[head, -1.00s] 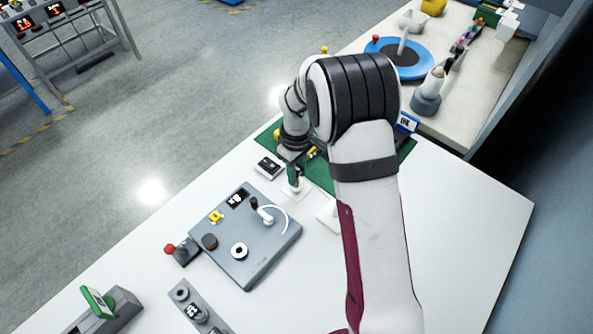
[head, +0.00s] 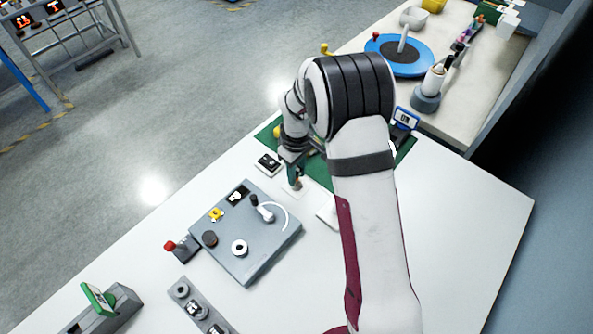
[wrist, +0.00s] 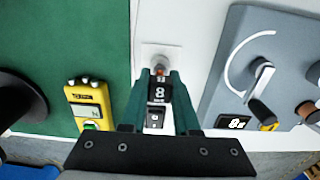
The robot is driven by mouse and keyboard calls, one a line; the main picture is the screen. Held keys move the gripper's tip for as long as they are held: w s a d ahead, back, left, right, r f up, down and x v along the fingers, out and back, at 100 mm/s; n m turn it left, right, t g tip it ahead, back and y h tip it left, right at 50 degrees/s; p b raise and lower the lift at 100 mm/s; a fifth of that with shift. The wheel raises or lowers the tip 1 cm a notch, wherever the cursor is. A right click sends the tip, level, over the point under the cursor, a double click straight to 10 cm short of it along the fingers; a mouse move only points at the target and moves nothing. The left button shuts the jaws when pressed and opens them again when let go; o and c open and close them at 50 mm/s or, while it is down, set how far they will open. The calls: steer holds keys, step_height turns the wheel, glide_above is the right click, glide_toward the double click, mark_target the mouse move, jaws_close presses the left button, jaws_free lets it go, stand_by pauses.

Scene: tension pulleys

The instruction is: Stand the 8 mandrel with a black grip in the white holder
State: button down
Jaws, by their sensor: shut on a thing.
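My gripper (wrist: 160,98) is shut on the mandrel's black grip (wrist: 160,92), which bears a white 8. In the wrist view the grip sits between the two green fingers, with a small orange-brown end showing at its top. The white holder (wrist: 162,52) is a pale square just beyond that end. In the head view my gripper (head: 295,181) is low over the white plate of the holder (head: 289,192). I cannot tell whether the mandrel's lower end is inside the holder or above it; the fingers and grip hide it.
A grey panel (head: 255,258) with knobs and a lever stands close by, to the right in the wrist view. A yellow meter (wrist: 90,108) lies on the green mat (wrist: 105,45). A small black-and-white device (head: 268,164) is beside my gripper.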

steer(key=shift+f, duration=0.4)
steer(key=shift+c, duration=1.3)
jaws_free()
steer(key=shift+r, duration=4)
